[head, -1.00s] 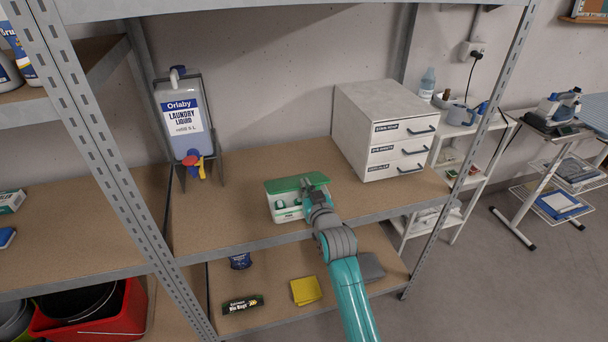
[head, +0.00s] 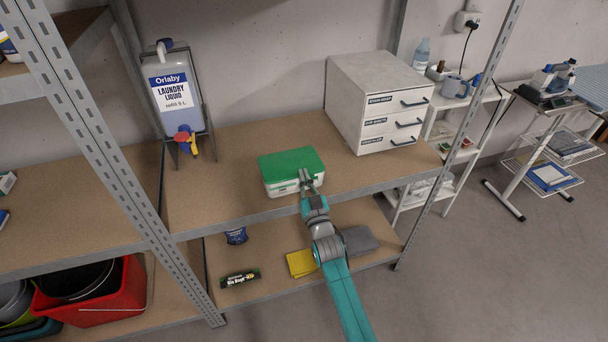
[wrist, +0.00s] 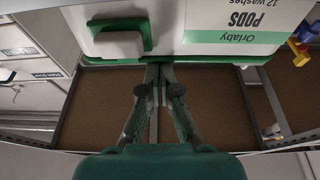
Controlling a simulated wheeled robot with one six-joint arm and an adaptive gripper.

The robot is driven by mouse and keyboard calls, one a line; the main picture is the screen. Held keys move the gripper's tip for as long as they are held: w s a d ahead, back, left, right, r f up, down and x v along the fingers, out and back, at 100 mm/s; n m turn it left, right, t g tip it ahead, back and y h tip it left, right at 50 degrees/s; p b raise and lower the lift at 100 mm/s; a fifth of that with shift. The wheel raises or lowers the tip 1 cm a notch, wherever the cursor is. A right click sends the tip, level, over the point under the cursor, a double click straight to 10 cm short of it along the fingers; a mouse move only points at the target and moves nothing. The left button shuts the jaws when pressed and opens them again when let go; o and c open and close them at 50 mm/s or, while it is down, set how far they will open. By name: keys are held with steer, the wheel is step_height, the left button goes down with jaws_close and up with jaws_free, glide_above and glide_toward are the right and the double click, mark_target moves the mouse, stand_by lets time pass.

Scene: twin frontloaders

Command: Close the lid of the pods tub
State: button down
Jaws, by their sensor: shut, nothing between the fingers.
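The pods tub is a white box (head: 283,188) with a green lid (head: 291,164), on the middle shelf near its front edge. The lid lies flat over the top of the tub in the head view. In the wrist view the tub's front (wrist: 240,18) shows the words "Orlaby PODS 12 washes" and a green latch-like part (wrist: 118,36). My gripper (head: 306,176) is at the tub's front right side. It is shut and empty, with its fingertips (wrist: 159,72) close to the tub's front. I cannot tell whether they touch it.
A white drawer unit (head: 350,105) stands behind and right of the tub. A laundry liquid dispenser (head: 177,100) stands to the left. A metal upright (head: 462,130) is at the right. The shelf board (head: 225,150) left of the tub is clear.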

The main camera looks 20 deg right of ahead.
steer(key=shift+s+a+f+n+t+y, duration=0.2)
steer(key=shift+a+f+n+t+y, duration=0.1)
steer(key=shift+a+t+y, duration=0.1)
stand_by(0.3)
